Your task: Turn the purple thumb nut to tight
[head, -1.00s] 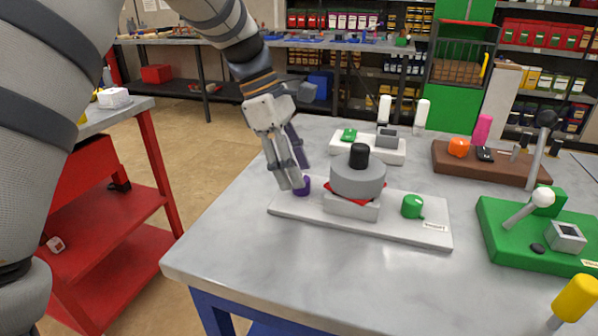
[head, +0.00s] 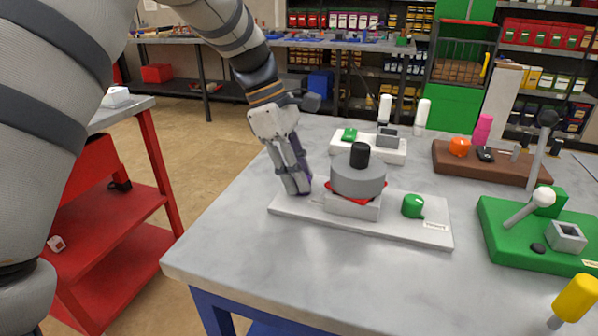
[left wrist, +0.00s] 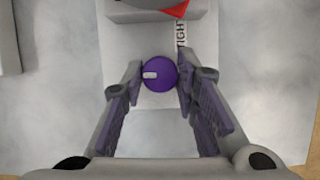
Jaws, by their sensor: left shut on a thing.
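The purple thumb nut (left wrist: 160,74) sits on the light grey base plate (left wrist: 147,120) of the pump, with a pale mark on its left side in the left wrist view. The word "TIGHT" is printed just to its upper right. My left gripper (left wrist: 161,80) is shut on the nut, one finger on each side. In the head view my left gripper (head: 298,190) points down at the plate's left end and mostly hides the nut. The grey round pump body (head: 357,180) with a black knob stands to its right. My right gripper is not in view.
A green knob (head: 412,206) stands at the right of the plate. Other boards are nearby: a white one (head: 340,149) behind, a brown one (head: 462,176) and a green one (head: 505,247) to the right. The table's front left (head: 225,250) is clear.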

